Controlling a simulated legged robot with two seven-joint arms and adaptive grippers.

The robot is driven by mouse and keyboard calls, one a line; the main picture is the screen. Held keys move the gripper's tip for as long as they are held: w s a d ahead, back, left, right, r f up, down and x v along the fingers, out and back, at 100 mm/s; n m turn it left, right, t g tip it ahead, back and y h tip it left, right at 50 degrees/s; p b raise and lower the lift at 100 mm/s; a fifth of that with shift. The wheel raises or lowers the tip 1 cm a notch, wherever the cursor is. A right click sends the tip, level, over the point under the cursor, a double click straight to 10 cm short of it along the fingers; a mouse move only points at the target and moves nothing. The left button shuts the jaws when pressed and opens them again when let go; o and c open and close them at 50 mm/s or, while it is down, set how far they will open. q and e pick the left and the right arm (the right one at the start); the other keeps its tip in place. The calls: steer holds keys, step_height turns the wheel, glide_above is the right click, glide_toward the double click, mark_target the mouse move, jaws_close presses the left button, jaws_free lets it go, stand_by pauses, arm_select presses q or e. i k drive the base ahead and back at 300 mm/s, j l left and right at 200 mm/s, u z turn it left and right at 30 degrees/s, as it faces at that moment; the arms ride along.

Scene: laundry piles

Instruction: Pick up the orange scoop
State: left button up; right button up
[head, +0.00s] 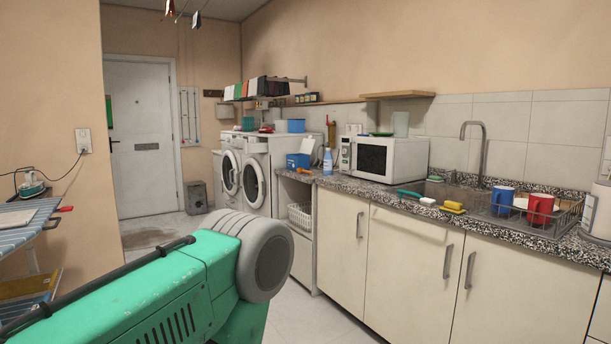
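A small orange object (304,171) lies on the counter's left end, in front of a blue box (297,160) and left of the microwave. It may be the orange scoop, but it is too small to make out its shape. Neither of my grippers is in view. Nothing is seen touching the orange object.
The speckled counter (400,196) runs along the right wall, with a microwave (384,158), a blue bottle (327,162), a sink and a dish rack (530,220) holding blue and red mugs. Washing machines (258,165) stand behind. Pale floor (300,315) shows before the cabinets.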

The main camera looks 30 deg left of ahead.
mark_target(300, 170)
steer(key=i+j+u, duration=0.25)
steer(key=u, duration=0.15)
steer(key=i+j+u, duration=0.2)
steer(key=u, duration=0.15)
steer(key=i+u, duration=0.75)
steer(key=i+j, duration=0.15)
steer(key=i, duration=0.65)
steer(key=i+j+u, duration=0.15)
steer(key=i, duration=0.65)
steer(key=i+z, duration=0.45)
steer(key=i+j+z, duration=0.15)
steer(key=i+z, duration=0.15)
steer(key=z, duration=0.15)
steer(key=i+j+z, duration=0.25)
steer(key=z, duration=0.2)
steer(key=i+j+z, duration=0.45)
steer(key=k+l, duration=0.05)
steer(key=k, duration=0.05)
